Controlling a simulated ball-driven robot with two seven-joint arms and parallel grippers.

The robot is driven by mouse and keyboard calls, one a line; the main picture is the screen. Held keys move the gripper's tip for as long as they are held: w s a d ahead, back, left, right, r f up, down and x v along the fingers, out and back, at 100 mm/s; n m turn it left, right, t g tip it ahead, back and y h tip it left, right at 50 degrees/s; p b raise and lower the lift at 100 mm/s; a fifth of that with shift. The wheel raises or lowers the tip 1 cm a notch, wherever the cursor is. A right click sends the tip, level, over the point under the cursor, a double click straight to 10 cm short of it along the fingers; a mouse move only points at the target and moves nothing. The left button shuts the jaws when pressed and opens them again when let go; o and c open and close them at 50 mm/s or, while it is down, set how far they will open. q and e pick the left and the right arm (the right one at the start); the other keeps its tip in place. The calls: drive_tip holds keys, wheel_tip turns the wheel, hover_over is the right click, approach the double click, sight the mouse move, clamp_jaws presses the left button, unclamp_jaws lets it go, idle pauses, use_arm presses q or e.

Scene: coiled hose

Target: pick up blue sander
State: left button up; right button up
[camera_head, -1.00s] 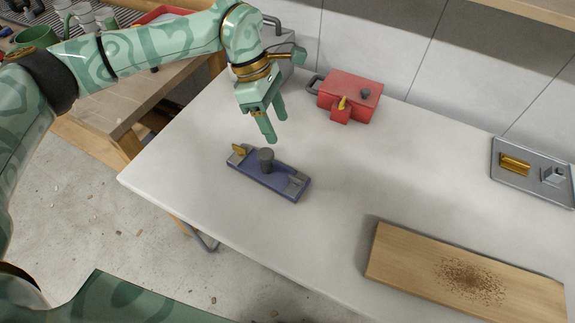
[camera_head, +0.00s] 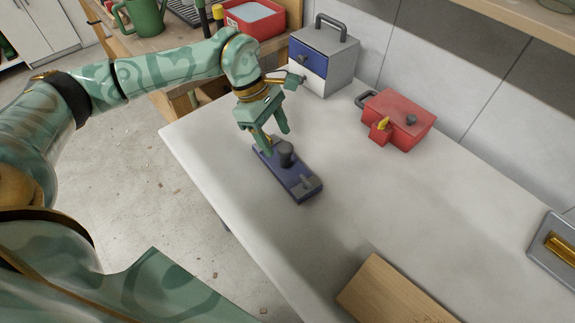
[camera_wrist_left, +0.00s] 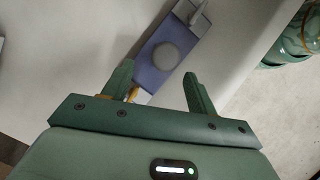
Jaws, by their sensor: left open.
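A yellow part shows beside the left finger. My right gripper is not in view.
A red box-shaped tool (camera_head: 404,125) lies right of the sander, and a grey case with a blue drawer (camera_head: 325,58) stands behind. A wooden board (camera_head: 390,296) lies in front and a metal tray (camera_head: 545,262) at the right. The table between them is clear.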

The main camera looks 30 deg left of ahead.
sight(286, 155)
use_arm(q)
drive_tip(key=shift+d+f, duration=0.25)
drive_tip(key=shift+f, duration=0.25)
drive_tip(key=b+x, duration=0.1)
drive_tip(key=x, duration=0.1)
drive_tip(key=b+x, duration=0.1)
drive_tip(key=x, duration=0.1)
drive_tip(key=shift+s+d+f, duration=0.1)
drive_tip(key=shift+d+f, duration=0.15)
drive_tip(key=shift+d, duration=0.25)
drive_tip(key=shift+r, duration=0.1)
drive_tip(key=shift+c, duration=1.2)
drive_tip(key=c, duration=0.9)
